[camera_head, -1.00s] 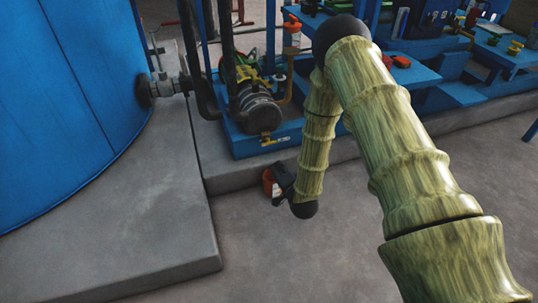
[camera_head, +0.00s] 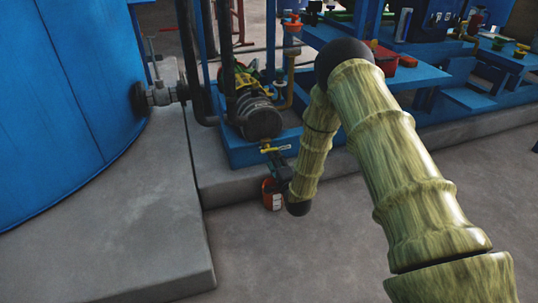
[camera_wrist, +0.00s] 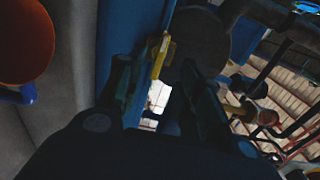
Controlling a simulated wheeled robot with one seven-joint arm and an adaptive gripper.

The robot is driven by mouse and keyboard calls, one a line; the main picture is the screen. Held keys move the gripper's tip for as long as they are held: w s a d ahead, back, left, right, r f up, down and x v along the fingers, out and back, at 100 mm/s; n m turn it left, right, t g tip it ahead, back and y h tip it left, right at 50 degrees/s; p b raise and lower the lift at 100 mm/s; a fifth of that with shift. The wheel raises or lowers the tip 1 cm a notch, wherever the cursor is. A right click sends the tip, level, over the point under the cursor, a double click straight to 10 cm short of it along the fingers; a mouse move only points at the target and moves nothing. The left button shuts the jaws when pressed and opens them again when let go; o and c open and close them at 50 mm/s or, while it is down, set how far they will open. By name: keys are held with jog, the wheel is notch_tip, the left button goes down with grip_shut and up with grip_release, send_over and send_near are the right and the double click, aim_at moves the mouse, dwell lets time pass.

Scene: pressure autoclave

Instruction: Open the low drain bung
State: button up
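A small yellow handle (camera_head: 275,149) sits low at the front of the dark round pump body (camera_head: 262,122), and looks like the drain bung's handle. It also shows in the wrist view as a yellow bar (camera_wrist: 162,57), in front of a dark round face (camera_wrist: 200,42). My gripper (camera_head: 274,160) is just below the handle in the head view, partly hidden by my arm. In the wrist view, my gripper (camera_wrist: 158,82) has its two dark fingers apart, with the yellow bar near and between their tips. I cannot tell whether they touch it.
A red container with a white label (camera_head: 271,196) stands on the floor below the pump. A large blue tank (camera_head: 65,100) and concrete plinth (camera_head: 140,220) are at left. Blue benches (camera_head: 430,75) stand at back right. An orange round shape (camera_wrist: 22,40) fills the wrist view's upper left.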

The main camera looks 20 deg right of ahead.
aim_at(269, 149)
jog(key=shift+w+a+f+b, duration=0.1)
jog(key=shift+w+b, duration=1.65)
jog(key=shift+w, duration=1.9)
grip_shut()
